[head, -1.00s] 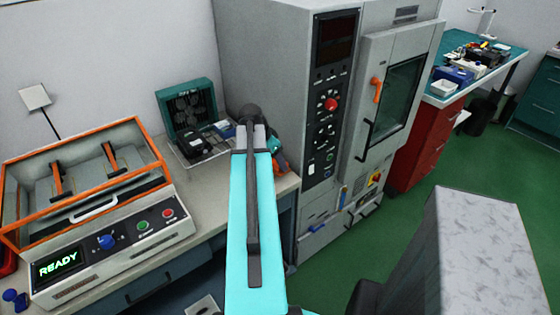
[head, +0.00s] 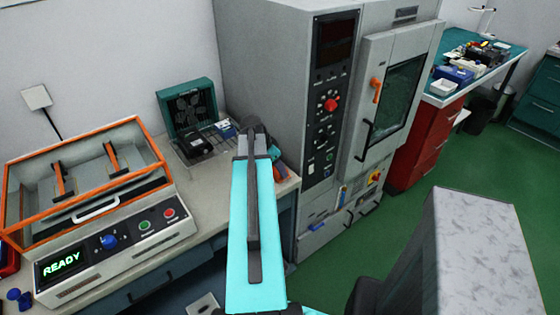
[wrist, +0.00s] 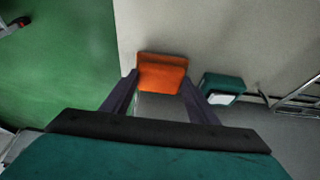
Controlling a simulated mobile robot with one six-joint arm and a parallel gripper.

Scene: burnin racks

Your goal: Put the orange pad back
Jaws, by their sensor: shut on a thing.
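The orange pad (wrist: 162,72) is between the two fingertips of my gripper (wrist: 162,80) in the wrist view, and the gripper is shut on it. The bench top lies beyond the pad; I cannot tell how large the gap between them is. In the head view my arm hides the gripper. A small orange patch shows just right of the arm at the bench edge, too covered to identify surely. A teal block with a white face (wrist: 222,86) is right of the pad in the wrist view, apart from it.
A wire rack (head: 215,147) holds dark devices beside a teal fan box (head: 188,107). An orange-framed machine (head: 85,185) reading READY stands at left on the bench. A tall grey chamber (head: 270,60) stands right of the bench. Green floor (head: 425,165) is open at right.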

